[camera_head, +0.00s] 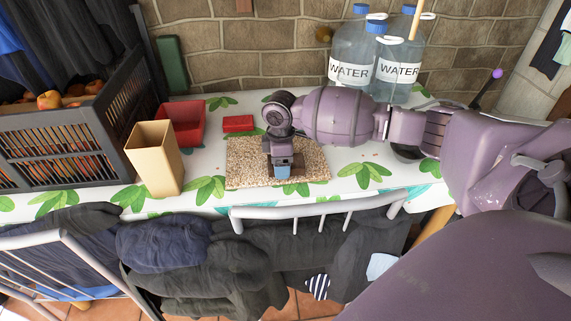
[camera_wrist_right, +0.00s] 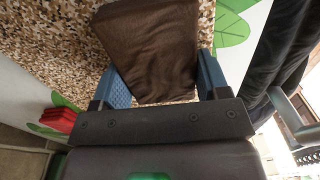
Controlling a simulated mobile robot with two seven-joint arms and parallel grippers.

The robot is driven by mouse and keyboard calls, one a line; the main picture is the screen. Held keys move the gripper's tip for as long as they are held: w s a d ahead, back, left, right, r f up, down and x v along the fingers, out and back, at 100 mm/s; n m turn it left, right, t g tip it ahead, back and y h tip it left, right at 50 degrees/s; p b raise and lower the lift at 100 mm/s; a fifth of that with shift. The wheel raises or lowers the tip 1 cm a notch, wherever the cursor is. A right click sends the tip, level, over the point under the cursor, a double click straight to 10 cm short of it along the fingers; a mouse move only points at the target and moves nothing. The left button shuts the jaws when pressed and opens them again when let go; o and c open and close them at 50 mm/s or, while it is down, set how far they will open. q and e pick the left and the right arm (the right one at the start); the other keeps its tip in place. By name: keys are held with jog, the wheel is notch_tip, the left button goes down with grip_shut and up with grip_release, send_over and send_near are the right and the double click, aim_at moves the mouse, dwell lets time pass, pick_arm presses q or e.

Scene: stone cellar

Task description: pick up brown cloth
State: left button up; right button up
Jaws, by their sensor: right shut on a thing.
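The brown cloth (camera_wrist_right: 150,45) shows in the right wrist view as a dark brown folded piece over a speckled mat (camera_wrist_right: 60,40). My right gripper (camera_wrist_right: 162,78) has its two blue fingers on either side of the cloth and is shut on it. In the head view my right gripper (camera_head: 283,170) points down over the speckled mat (camera_head: 245,160) on the table, and the cloth is hidden there behind the gripper. Whether the cloth still touches the mat I cannot tell. My left gripper is not in view.
On the table (camera_head: 350,178) stand a tan box (camera_head: 155,158), a red bin (camera_head: 187,122), a small red block (camera_head: 238,124) and several water bottles (camera_head: 352,58). A dark crate (camera_head: 55,145) holds fruit at left. A chair back (camera_head: 320,209) draped with clothes is at the front.

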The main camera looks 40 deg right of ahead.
jog(key=shift+r, duration=0.1)
jog(key=shift+r, duration=0.35)
notch_tip(320, 180, up, 19)
jog(key=p, duration=0.4)
